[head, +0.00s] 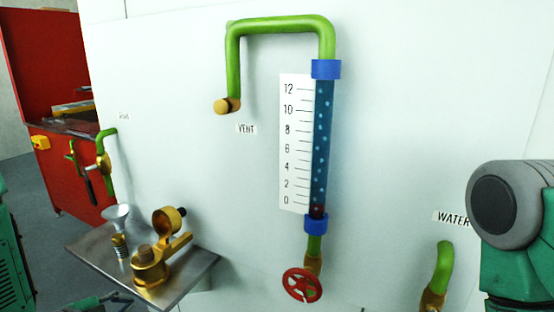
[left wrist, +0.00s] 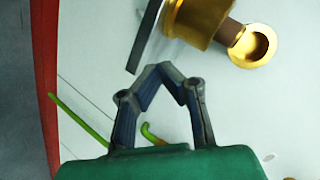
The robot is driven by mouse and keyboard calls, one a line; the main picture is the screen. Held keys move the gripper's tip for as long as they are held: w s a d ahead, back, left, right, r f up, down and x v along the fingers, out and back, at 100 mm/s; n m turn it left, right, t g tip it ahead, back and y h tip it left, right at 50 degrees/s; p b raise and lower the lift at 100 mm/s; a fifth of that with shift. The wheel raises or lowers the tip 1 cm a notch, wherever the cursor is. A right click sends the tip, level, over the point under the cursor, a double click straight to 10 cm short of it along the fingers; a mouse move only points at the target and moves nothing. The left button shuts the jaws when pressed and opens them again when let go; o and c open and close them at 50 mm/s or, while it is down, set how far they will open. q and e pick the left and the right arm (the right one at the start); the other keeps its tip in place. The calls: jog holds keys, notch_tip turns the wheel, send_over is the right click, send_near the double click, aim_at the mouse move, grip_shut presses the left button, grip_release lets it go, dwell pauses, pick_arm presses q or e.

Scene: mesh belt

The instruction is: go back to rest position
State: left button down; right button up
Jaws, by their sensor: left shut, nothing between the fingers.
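My left gripper (head: 118,298) shows at the bottom left of the head view, partly cut off by the frame edge, low by the metal shelf (head: 205,268). In the left wrist view its two dark fingers (left wrist: 161,68) meet at the tips, with nothing between them. The shelf's dark edge (left wrist: 142,45) and a brass device (left wrist: 200,18) are beyond the fingertips. My right arm shows as a green and grey link at the right of the head view; its gripper is out of view.
On the shelf stand a brass device (head: 150,268) and a small funnel (head: 117,214). A gauge tube (head: 321,130) with green pipe (head: 285,24) and red valve wheel (head: 301,285) is on the white wall. A red cabinet (head: 62,180) stands at the left.

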pick_arm(q)
jog(key=s+d+f+n+g+y+b, duration=0.15)
jog(key=s+d+f+n+g, duration=0.35)
jog(key=s+f, duration=0.5)
jog(key=s+d+f+n+g+y, duration=0.1)
jog(key=s+f+n+g, duration=0.2)
jog(key=s, duration=0.6)
jog(key=s+d+f+n+g+y, duration=0.1)
jog(key=s+f+n+g, duration=0.2)
jog(key=s, duration=0.6)
notch_tip(320, 180, down, 2)
jog(key=n, duration=0.3)
jog(key=shift+d+b, duration=0.15)
jog(key=shift+b, duration=0.25)
jog(key=shift+d+f, duration=0.1)
